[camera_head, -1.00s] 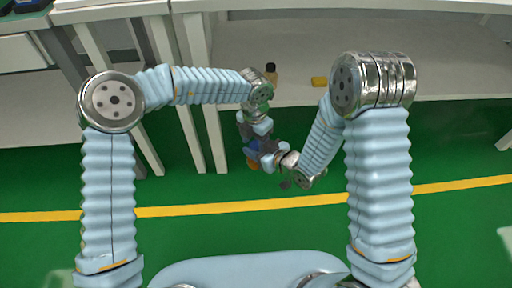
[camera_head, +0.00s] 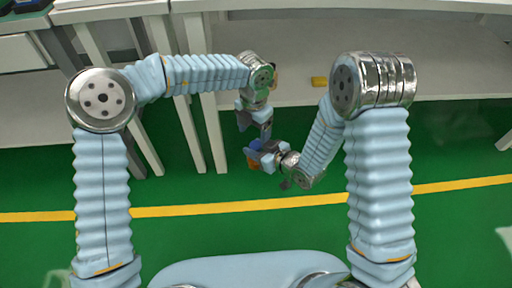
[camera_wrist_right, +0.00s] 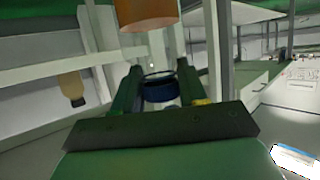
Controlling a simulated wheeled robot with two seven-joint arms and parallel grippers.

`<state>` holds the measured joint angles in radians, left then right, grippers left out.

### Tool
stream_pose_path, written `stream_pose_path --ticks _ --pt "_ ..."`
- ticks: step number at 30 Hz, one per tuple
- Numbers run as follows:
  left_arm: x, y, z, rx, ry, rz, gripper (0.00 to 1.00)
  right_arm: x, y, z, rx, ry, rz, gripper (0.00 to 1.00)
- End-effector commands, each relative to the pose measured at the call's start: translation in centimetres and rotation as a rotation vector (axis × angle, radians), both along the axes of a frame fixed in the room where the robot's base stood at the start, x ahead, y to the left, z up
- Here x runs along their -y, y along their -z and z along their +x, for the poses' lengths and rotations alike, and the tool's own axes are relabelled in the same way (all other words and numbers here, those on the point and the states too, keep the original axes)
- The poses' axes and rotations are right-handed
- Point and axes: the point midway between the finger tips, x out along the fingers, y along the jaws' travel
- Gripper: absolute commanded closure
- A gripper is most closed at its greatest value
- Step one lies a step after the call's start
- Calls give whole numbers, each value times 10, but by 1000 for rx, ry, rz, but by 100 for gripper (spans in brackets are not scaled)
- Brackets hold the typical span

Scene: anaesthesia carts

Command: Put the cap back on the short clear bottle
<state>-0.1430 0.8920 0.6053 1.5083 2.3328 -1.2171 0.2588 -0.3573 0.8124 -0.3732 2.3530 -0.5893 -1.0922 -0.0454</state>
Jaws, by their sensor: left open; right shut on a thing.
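My right gripper (camera_head: 268,156) is shut on the short clear bottle (camera_wrist_right: 160,76), with orange contents (camera_wrist_right: 147,14). The orange part also shows low beside the right gripper in the head view (camera_head: 253,164). A blue cap or ring (camera_wrist_right: 160,92) sits at the bottle's neck between the right fingers; it shows as a blue patch in the head view (camera_head: 255,145). I cannot tell whether it is fully seated. My left gripper (camera_head: 258,127) is open, pointing down just above the blue part. Contact between them is unclear.
A brown bottle with a dark cap (camera_wrist_right: 72,88) stands on the white shelf (camera_head: 430,80) behind; my left wrist mostly hides it in the head view. White table legs (camera_head: 212,130) stand close behind the grippers. Green floor is clear in front.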

Motion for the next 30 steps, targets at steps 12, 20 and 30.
stream_pose_path --ticks 12,20,30 --pt "7 0 -7 -11 12 -8 8 -3 -3 2 8 -3 4 100" --pt "8 -20 -6 -7 13 -10 8 -2 -2 2 8 -2 3 100" --pt "4 -90 -3 -1 6 -6 8 -1 -1 1 4 -2 1 100"
